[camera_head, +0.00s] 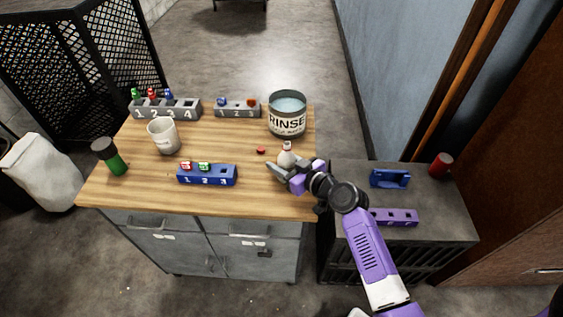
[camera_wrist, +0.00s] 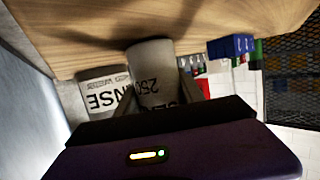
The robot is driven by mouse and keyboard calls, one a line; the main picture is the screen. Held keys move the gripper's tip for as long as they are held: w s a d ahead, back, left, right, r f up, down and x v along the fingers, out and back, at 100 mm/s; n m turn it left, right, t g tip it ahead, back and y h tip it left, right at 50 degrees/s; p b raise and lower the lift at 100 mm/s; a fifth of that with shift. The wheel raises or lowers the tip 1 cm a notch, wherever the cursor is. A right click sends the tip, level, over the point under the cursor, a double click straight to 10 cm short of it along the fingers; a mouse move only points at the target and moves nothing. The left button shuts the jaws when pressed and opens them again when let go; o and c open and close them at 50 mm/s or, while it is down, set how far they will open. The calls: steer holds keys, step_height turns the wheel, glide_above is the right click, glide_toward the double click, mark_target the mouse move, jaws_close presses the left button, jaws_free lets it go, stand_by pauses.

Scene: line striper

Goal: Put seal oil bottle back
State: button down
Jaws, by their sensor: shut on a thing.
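A RINSE tub (camera_head: 287,122) stands just behind the bottle. A small red piece (camera_head: 261,150) lies to its left. A blue numbered block (camera_head: 207,175), a white cup (camera_head: 163,136), a green-black bottle (camera_head: 110,157) and grey numbered racks (camera_head: 165,109) (camera_head: 237,108) stand further left and back.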

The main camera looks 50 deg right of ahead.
steer(key=shift+f+b, duration=0.15)
steer(key=shift+b, duration=0.15)
steer(key=c, duration=0.7)
jaws_free()
steer(key=shift+r+p, duration=0.2)
steer(key=shift+p, duration=0.1)
steer(key=b+v, duration=0.3)
steer(key=v, duration=0.9)
steer(key=s+a+f+g, duration=0.1)
steer(key=s+a+f, duration=0.3)
steer(key=s+a, duration=0.2)
steer(key=shift+n+t+y, duration=0.7)
steer(key=shift+t+y, duration=0.1)
steer(key=shift+y, duration=0.1)
steer(key=s+a+r, duration=0.3)
steer(key=s+a, duration=0.2)
steer(key=s+a+r, duration=0.3)
steer(key=s+a, duration=0.2)
steer(key=s+a+r, duration=0.3)
steer(key=s+a, duration=0.2)
steer(key=shift+s+r, duration=0.1)
steer(key=shift+s, duration=0.15)
